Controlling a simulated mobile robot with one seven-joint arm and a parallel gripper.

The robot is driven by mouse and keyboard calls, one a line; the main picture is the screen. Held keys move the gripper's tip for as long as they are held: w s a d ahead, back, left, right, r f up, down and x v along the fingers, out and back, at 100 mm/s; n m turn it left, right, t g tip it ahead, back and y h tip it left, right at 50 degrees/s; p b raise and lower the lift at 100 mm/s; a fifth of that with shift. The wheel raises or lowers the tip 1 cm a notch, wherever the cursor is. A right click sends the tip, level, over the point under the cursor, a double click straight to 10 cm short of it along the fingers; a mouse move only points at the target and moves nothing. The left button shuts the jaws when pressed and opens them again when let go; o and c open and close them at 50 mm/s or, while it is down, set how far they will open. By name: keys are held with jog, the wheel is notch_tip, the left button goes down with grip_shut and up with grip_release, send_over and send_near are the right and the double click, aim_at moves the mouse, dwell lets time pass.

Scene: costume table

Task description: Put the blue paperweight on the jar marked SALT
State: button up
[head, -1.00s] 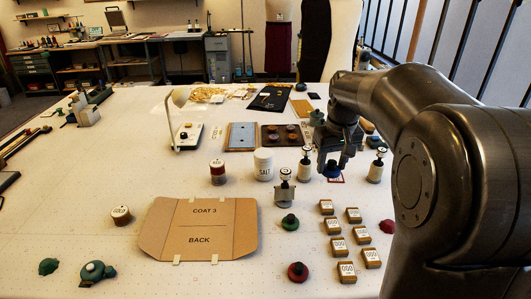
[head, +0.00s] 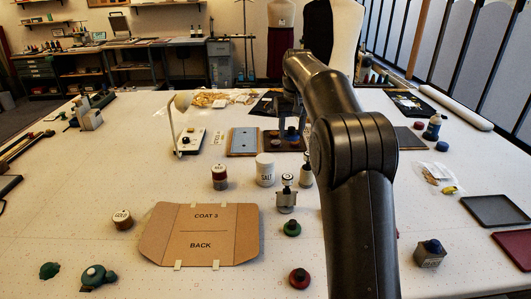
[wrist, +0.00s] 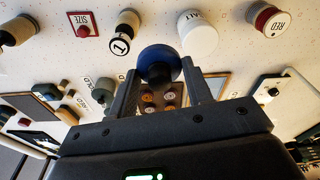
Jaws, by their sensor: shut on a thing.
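My gripper (wrist: 160,75) is shut on the blue paperweight (wrist: 160,60), a round blue piece with a dark knob, held between its two fingertips. In the head view the paperweight (head: 292,132) shows in front of the dark tray at the back, left of my arm; it appears raised off the table. The jar marked SALT (head: 265,170) is a white, upright, lidded jar, nearer the camera and left of my gripper. The SALT jar also shows in the wrist view (wrist: 198,36), beside the paperweight and apart from it. My arm hides part of the table in the head view.
The jar marked RED (head: 219,178) stands left of the SALT jar. A brown cardboard pattern (head: 200,232) lies in front.

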send_over(265, 157)
jog(key=f, duration=0.5)
jog(key=shift+s, duration=0.2)
jog(key=shift+f, duration=2.05)
jog(key=shift+f, duration=0.1)
jog(key=o, duration=1.2)
jog(key=shift+c, duration=0.2)
